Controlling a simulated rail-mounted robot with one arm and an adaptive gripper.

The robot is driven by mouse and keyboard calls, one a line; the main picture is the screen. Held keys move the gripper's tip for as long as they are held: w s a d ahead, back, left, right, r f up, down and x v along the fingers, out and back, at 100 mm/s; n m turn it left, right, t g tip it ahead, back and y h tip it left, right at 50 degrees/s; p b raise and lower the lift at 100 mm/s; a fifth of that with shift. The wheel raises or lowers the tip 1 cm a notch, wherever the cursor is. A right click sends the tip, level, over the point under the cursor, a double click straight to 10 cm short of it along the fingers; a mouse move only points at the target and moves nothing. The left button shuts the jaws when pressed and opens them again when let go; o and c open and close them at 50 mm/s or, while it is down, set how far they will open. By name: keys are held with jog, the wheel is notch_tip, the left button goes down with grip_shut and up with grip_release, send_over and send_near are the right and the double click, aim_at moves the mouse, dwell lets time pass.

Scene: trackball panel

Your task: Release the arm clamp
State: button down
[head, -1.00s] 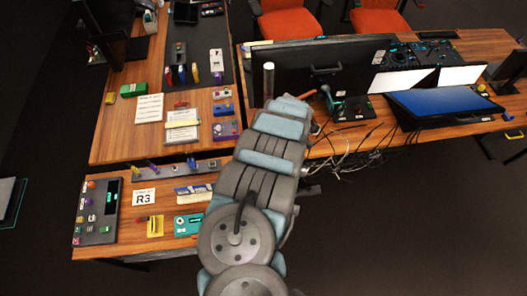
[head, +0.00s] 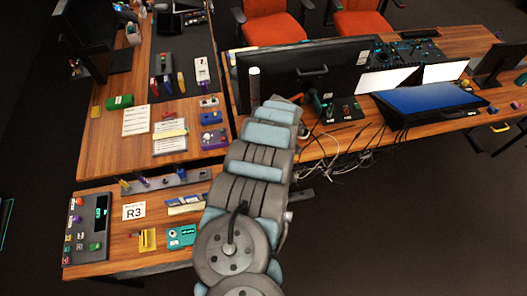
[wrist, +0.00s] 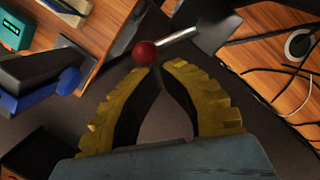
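In the wrist view, a red ball knob (wrist: 145,53) sits on the end of a short bright metal rod (wrist: 178,37), which leads up and right to a dark body. A dark lever with a blue ball (wrist: 69,81) is at the left. No label shows which one is the arm clamp. My gripper (wrist: 157,70) has yellow fingers curving together, their tips nearly meeting with nothing held. The red ball appears just beyond the tips; I cannot tell if they touch. In the head view my arm hides the gripper.
Loose black and white cables (head: 345,160) hang near the right desk edge by a large monitor (head: 315,80). A teal box (head: 181,236), an R3 card (head: 134,211) and a button panel (head: 87,231) lie on the left desk. Dark floor is open at lower right.

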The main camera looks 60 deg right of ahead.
jog(key=s+d+r+p, duration=0.1)
jog(key=s+r+p, duration=0.2)
jog(key=s+r, duration=0.3)
jog(key=shift+d+r+p, duration=0.2)
jog(key=shift+r+p, duration=0.15)
jog(key=shift+r, duration=1.5)
jog(key=shift+s, duration=0.2)
